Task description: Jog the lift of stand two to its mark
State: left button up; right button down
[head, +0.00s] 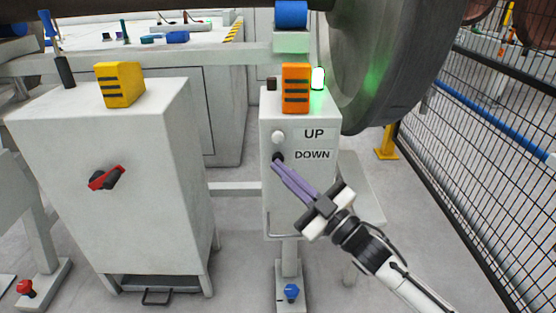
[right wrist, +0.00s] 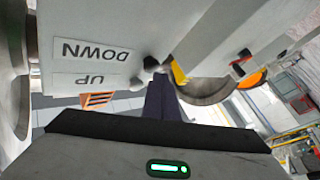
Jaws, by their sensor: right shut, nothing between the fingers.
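A pale control box (head: 302,208) in the middle of the head view has a white button (head: 278,137) beside the label UP (head: 314,134) and a black button (head: 279,156) beside the label DOWN (head: 312,155). My right gripper (head: 276,164) is shut and empty, its purple fingertips at the black button; I cannot tell whether they touch it. The right wrist view shows the shut fingers (right wrist: 162,100) close to the buttons, with the labels upside down. A small lamp (head: 318,77) on the box top glows green-white. My left gripper is not in view.
A large wheel (head: 385,60) stands behind the box. An orange striped block (head: 296,88) sits on the box. A cabinet (head: 125,220) with a red switch (head: 106,178) stands left. A mesh fence (head: 500,150) bounds the right. A blue knob (head: 291,292) is below.

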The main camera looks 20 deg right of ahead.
jog(key=shift+w+d, duration=0.15)
jog(key=shift+w, duration=0.35)
dwell(2.0)
jog(key=shift+s, duration=0.15)
dwell(3.6)
jog(key=shift+s+a+p, duration=0.25)
jog(key=shift+s+p, duration=0.3)
jog(key=shift+s, duration=0.2)
jog(key=shift+s, duration=0.1)
jog(key=shift+s+a+p, duration=0.25)
jog(key=shift+s+p, duration=0.2)
jog(key=shift+s, duration=0.35)
jog(key=shift+s+a+p, duration=0.2)
jog(key=shift+s+p, duration=0.2)
jog(key=shift+s, duration=0.35)
jog(key=shift+s+a+p, duration=0.25)
jog(key=shift+s+p, duration=0.2)
jog(key=shift+s, duration=0.35)
